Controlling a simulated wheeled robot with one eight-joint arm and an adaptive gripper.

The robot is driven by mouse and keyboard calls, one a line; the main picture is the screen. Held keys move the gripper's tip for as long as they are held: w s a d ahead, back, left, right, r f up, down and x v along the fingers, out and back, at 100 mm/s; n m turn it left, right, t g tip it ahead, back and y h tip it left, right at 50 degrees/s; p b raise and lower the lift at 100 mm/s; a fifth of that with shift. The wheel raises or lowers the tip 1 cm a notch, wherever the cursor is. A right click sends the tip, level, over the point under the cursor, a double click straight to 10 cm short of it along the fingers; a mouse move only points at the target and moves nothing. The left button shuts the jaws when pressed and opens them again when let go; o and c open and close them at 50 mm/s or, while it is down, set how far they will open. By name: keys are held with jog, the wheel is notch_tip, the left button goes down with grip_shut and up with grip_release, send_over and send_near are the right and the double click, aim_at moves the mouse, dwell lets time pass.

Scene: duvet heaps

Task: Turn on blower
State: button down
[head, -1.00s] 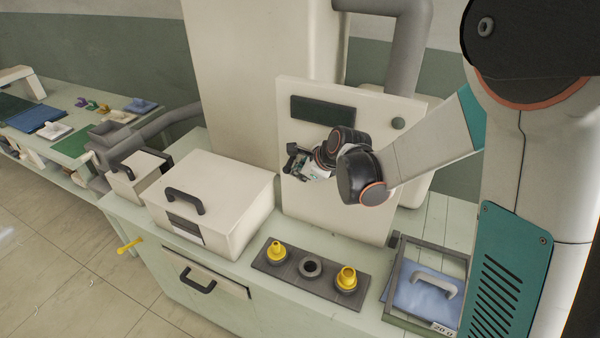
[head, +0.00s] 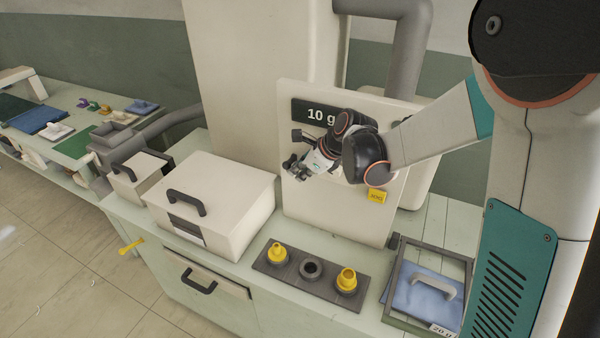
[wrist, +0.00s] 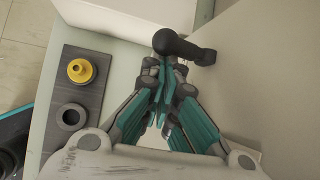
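The blower is the tall cream machine (head: 250,70) with a cream front panel (head: 335,225). Its dark display (head: 312,113) is lit and reads "10 g", partly hidden by my arm. A black lever with a rounded end (wrist: 178,45) sticks out from a pale upright face in the wrist view. My gripper (head: 292,170) is in front of the panel's left part, below the display. In the wrist view my gripper's teal fingers (wrist: 160,68) are drawn together, their tips close by the lever. I cannot tell whether they touch it. Nothing shows held between them.
A dark rack (head: 297,280) with two yellow fittings and an empty grey socket lies below the panel. A lidded cream box (head: 240,190) stands left. A framed tray (head: 395,300) with a blue, handled item is right. A yellow tag (head: 377,195) shows on the panel.

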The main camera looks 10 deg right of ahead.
jog(key=shift+r, duration=0.6)
jog(key=shift+w+r, duration=0.2)
jog(key=shift+r, duration=0.1)
dwell(0.3)
jog(key=v, duration=1.2)
jog(key=shift+s+f, duration=0.2)
jog(key=shift+s, duration=0.05)
jog(key=shift+d, duration=0.1)
